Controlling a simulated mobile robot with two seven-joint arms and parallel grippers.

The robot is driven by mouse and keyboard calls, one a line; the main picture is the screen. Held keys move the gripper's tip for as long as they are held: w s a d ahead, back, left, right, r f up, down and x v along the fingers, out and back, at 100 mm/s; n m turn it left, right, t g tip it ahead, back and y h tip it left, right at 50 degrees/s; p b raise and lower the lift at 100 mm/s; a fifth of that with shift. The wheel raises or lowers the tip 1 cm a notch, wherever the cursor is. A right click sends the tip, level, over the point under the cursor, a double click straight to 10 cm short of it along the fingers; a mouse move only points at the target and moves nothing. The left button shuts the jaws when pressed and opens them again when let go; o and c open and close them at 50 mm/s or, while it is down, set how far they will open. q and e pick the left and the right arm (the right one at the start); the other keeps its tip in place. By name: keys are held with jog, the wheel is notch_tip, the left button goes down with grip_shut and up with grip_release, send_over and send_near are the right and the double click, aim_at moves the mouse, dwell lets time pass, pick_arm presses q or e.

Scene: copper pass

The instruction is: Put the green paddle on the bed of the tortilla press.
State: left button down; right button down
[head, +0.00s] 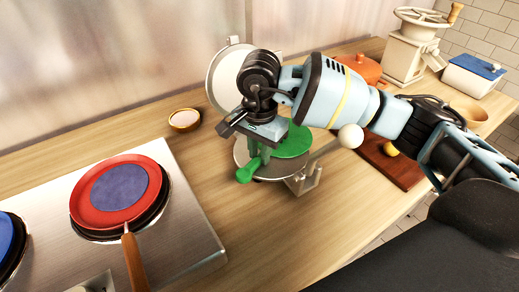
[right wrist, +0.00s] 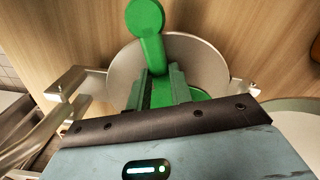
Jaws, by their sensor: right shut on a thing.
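The green paddle (head: 293,143) shows in the head view over the round grey bed (head: 272,174) of the tortilla press. Its knobbed handle (head: 249,170) points toward the lower left. My right gripper (head: 264,146) is above the bed, shut on the paddle. In the right wrist view the paddle (right wrist: 147,24) passes between the fingers (right wrist: 160,84), with the bed (right wrist: 205,66) behind it. Whether the paddle touches the bed I cannot tell. The press's round lid (head: 220,85) stands raised behind, partly hidden by my gripper. My left gripper is not in view.
A steel stove (head: 190,225) at left carries a red pan (head: 88,204) with a wooden handle. A small bowl (head: 184,119) sits behind. A dark red board (head: 400,172), an orange pot (head: 366,68) and a grinder (head: 408,58) stand right. Counter between stove and press is clear.

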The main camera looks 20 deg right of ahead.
jog(key=c, duration=1.3)
grip_release()
jog(key=shift+f, duration=0.1)
jog(key=shift+o, duration=0.2)
notch_tip(320, 180, up, 12)
jog(key=shift+r, duration=0.2)
